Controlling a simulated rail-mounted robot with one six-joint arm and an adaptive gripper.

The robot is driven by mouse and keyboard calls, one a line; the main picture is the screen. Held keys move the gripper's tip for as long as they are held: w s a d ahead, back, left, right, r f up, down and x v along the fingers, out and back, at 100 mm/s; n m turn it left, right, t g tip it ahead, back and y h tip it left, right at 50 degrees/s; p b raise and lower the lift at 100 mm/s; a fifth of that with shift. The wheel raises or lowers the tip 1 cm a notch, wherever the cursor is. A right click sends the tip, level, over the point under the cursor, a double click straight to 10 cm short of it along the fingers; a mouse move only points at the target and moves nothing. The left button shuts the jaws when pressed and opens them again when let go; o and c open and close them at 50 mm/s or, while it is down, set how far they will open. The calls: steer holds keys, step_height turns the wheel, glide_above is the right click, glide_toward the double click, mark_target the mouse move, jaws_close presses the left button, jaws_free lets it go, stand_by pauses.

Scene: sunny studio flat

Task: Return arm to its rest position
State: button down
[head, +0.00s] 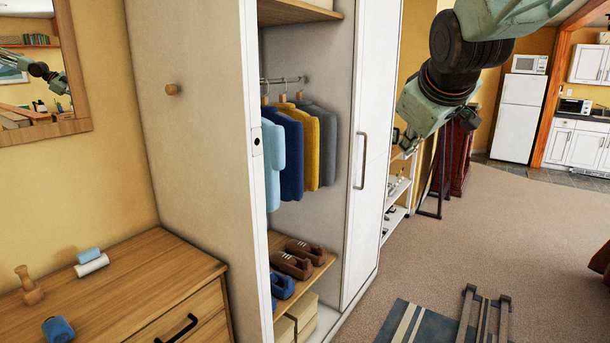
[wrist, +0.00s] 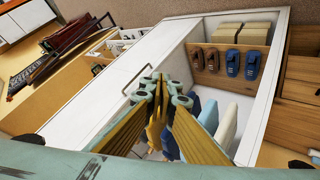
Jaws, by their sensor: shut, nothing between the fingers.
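My gripper shows in the wrist view (wrist: 160,88), its two fingers shut together at the tips with nothing between them. In the head view my arm reaches in from the top right and its end hangs in front of the wardrobe's right side (head: 404,142); the fingers are too small there to make out well. Behind the fingers in the wrist view are the white wardrobe (wrist: 125,85) and its hanging clothes (wrist: 228,125). My gripper appears apart from them.
The open wardrobe (head: 205,130) holds hanging clothes (head: 291,145), brown shoes (head: 292,264) and blue shoes (head: 282,286). Its right door (head: 372,140) has a long handle. A wooden dresser (head: 130,285) stands left. A shelf rack (head: 397,200) stands beyond. Carpet (head: 500,235) is open at right.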

steer(key=s+a+f+m+g, duration=0.1)
steer(key=s+f, duration=0.3)
steer(key=s, duration=1.1)
steer(key=s+a+f+m+g, duration=0.1)
steer(key=s+f+m+g, duration=0.2)
steer(key=s, duration=1.3)
steer(key=s+a+f+m+g, duration=0.1)
steer(key=s+f, duration=0.5)
steer(key=s, duration=0.9)
steer(key=shift+s+a+m+g+y, duration=0.25)
steer(key=shift+a+m+g+y, duration=0.2)
steer(key=shift+m, duration=0.55)
steer(key=shift+d, duration=0.1)
